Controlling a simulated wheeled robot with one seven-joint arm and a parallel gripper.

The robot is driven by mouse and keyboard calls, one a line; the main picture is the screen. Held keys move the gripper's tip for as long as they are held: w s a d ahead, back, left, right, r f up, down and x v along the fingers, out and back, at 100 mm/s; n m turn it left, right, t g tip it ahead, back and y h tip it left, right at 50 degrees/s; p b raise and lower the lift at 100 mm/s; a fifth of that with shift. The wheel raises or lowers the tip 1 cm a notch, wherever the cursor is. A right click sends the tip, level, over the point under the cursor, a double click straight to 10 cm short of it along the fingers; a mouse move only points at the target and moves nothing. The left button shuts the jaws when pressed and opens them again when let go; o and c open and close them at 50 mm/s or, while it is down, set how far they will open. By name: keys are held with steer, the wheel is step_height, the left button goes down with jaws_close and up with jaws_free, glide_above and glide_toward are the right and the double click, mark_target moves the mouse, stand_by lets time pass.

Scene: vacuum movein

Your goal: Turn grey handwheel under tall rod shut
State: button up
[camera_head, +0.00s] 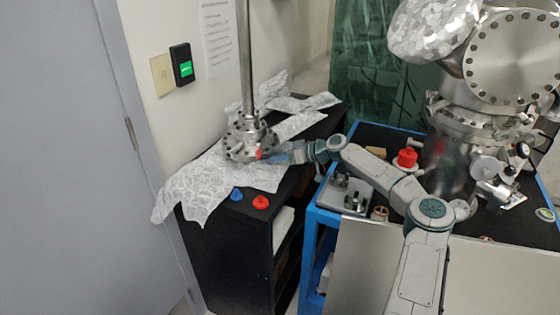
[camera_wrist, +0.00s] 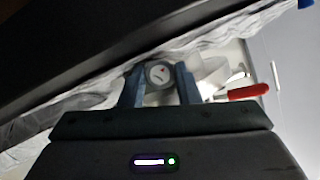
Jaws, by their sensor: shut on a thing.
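The tall rod (camera_head: 245,60) stands upright on a metal flanged base (camera_head: 243,132) on the black shelf at left. In the wrist view the grey handwheel (camera_wrist: 159,73) is a small round disc with a dark and red mark on its face. My gripper (camera_wrist: 159,82) is shut on it, one finger on each side. In the head view my gripper (camera_head: 272,156) reaches in from the right, low beside the base, and the handwheel cannot be made out there. A red handle (camera_wrist: 242,92) sticks out just right of the fingers in the wrist view.
Crumpled foil (camera_head: 205,185) lies under and around the base. A blue cap (camera_head: 236,194) and a red cap (camera_head: 261,202) lie near the shelf's front. A blue-framed cart (camera_head: 313,215) with a steel chamber (camera_head: 515,60) stands at right. A wall and door are at left.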

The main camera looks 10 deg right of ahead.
stand_by(0.3)
steer(key=o, duration=1)
steer(key=shift+c, duration=0.2)
steer(key=b+v, duration=0.1)
steer(key=v, duration=1.3)
steer(key=shift+b, duration=0.3)
steer(key=shift+w, duration=0.1)
